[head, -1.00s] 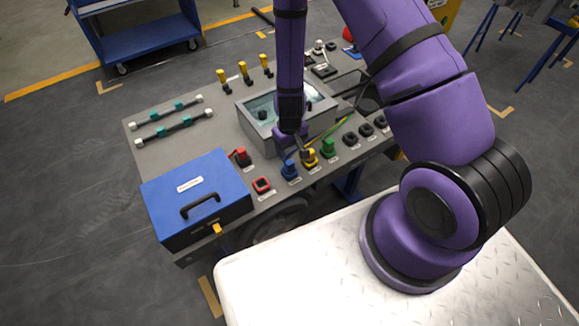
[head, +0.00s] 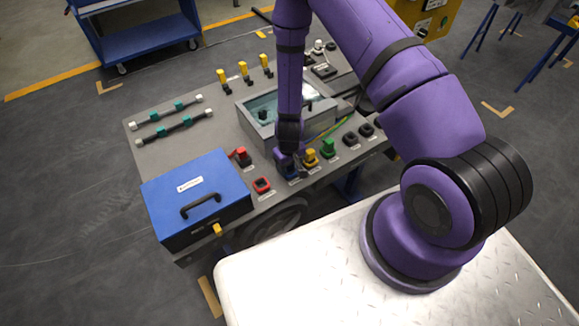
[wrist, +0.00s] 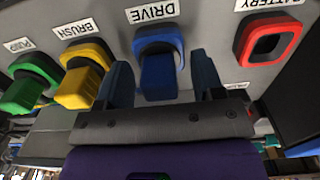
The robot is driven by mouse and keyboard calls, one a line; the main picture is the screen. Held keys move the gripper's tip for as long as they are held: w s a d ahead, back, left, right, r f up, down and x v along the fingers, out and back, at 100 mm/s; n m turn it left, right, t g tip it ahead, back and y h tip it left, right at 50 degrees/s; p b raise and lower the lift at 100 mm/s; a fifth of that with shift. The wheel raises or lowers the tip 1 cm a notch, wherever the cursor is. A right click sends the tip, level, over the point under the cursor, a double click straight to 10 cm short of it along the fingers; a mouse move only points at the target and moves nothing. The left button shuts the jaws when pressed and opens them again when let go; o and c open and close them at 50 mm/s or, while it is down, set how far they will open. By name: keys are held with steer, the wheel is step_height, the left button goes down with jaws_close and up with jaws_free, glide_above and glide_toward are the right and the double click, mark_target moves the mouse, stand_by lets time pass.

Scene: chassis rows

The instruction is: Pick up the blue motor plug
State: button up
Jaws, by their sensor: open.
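The blue motor plug (wrist: 160,72) stands in its place beside a label reading DRIVE in the wrist view. In the head view the blue plug (head: 291,174) is mostly hidden behind my gripper (head: 287,160). My gripper (wrist: 163,78) is open. In the wrist view its two dark blue fingers stand to the left and right of the plug, with a gap showing on each side. Whether the fingertips reach as deep as the plug's base is hard to tell.
A yellow plug (wrist: 84,84) and a green plug (wrist: 28,92) stand left of the blue one in the wrist view. An empty red-rimmed socket (wrist: 268,47) is to the right. A grey bin (head: 256,128) lies behind, and a blue case (head: 178,187) at the front left.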

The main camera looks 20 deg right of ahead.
steer(key=shift+c, duration=0.4)
steer(key=c, duration=0.9)
